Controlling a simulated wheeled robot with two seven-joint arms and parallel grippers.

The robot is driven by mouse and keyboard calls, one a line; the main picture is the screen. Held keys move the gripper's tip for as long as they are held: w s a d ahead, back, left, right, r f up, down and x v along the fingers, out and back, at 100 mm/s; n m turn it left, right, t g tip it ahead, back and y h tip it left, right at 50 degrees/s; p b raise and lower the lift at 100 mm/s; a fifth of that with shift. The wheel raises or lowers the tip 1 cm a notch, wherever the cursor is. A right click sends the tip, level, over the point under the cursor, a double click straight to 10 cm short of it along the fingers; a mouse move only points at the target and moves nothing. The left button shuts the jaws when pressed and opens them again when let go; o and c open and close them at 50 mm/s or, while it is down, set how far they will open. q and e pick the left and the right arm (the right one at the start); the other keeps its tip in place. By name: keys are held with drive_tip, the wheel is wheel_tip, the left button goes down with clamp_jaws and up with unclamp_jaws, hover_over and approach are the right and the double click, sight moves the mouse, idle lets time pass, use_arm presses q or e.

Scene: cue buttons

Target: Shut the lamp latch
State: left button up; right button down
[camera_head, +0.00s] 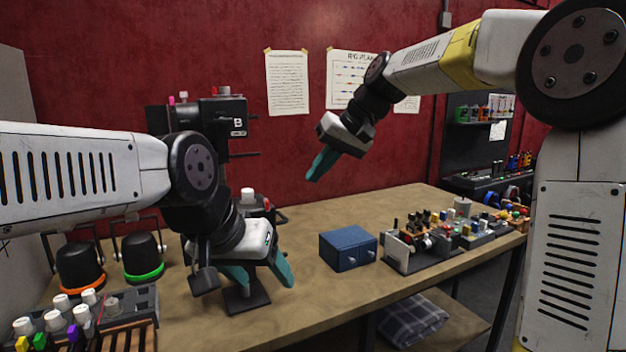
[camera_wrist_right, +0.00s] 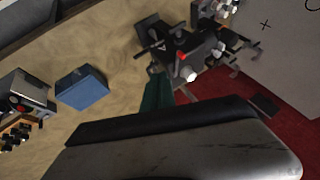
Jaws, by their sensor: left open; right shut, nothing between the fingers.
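No part is clearly marked as the lamp latch, so I cannot tell which it is. A black machine labelled B (camera_head: 222,118) stands at the back left of the bench; a black device with a white knob and a red part (camera_wrist_right: 190,52) shows in the right wrist view. My left gripper (camera_head: 264,278) is open and points down in front of the machine, its teal fingers apart and empty. My left arm hides part of the machine. My right gripper (camera_head: 318,172) is shut and empty, in the air right of the machine; its teal fingers show in the right wrist view (camera_wrist_right: 157,92).
A blue box (camera_head: 340,250) sits mid-bench; a white-fronted unit (camera_head: 405,252) and several small parts are right of it. Two black domes, with orange (camera_head: 80,268) and green (camera_head: 142,256) rims, stand at left behind coloured, white-capped pieces (camera_head: 55,322). The front middle of the wooden bench (camera_head: 310,300) is clear.

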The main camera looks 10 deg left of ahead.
drive_tip(key=a+f, duration=0.6)
drive_tip(key=a, duration=0.2)
drive_tip(key=shift+w+a+f, duration=0.15)
drive_tip(key=shift+a+f, duration=0.15)
